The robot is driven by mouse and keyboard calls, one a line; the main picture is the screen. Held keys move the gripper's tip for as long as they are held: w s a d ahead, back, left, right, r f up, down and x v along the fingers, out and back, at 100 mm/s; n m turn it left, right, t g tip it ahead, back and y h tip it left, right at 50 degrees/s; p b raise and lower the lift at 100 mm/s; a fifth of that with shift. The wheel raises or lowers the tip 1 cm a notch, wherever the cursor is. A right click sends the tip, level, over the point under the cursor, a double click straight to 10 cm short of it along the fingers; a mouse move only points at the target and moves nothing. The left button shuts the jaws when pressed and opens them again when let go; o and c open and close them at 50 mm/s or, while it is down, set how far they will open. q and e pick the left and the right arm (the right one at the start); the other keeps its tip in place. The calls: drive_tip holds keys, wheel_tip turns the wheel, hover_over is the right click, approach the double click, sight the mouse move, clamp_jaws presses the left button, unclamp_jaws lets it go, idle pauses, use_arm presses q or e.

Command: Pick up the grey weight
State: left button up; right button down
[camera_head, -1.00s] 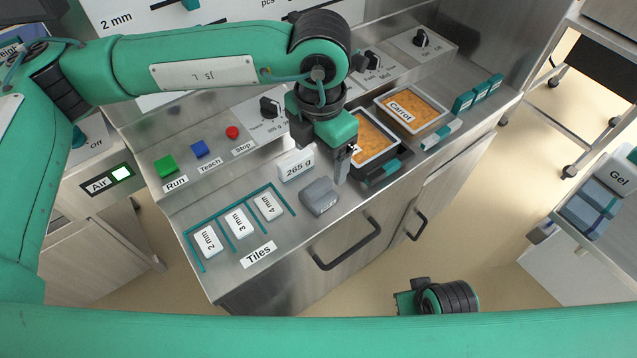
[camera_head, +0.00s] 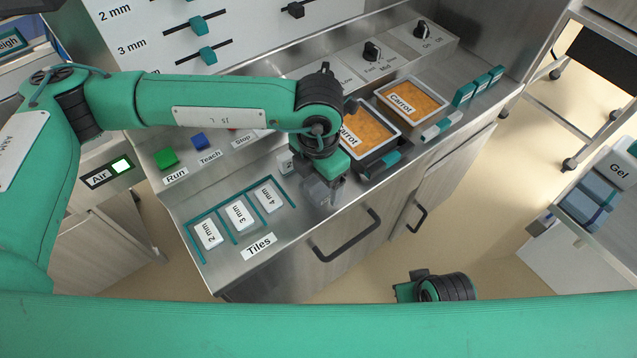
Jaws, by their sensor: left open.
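The grey weight (camera_head: 315,192) lies on the steel worktop, to the right of the Tiles rack. My left gripper (camera_head: 326,194) is over it, pointing down, with its jaws open. The gripper and wrist hide part of the weight. I cannot tell whether the fingers touch it. A joint of my right arm shows at the bottom, but its gripper fingers are not seen.
The tile rack (camera_head: 192,242) with white tiles is left of the weight. A white block (camera_head: 286,163) stands behind it, mostly hidden. Carrot trays (camera_head: 366,133) sit close on the right. The worktop's front edge and a door handle (camera_head: 347,238) are near.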

use_arm(q)
drive_tip(key=shift+c, duration=0.4)
drive_tip(key=c, duration=1.2)
drive_tip(key=shift+o, duration=0.2)
drive_tip(key=shift+r, duration=0.1)
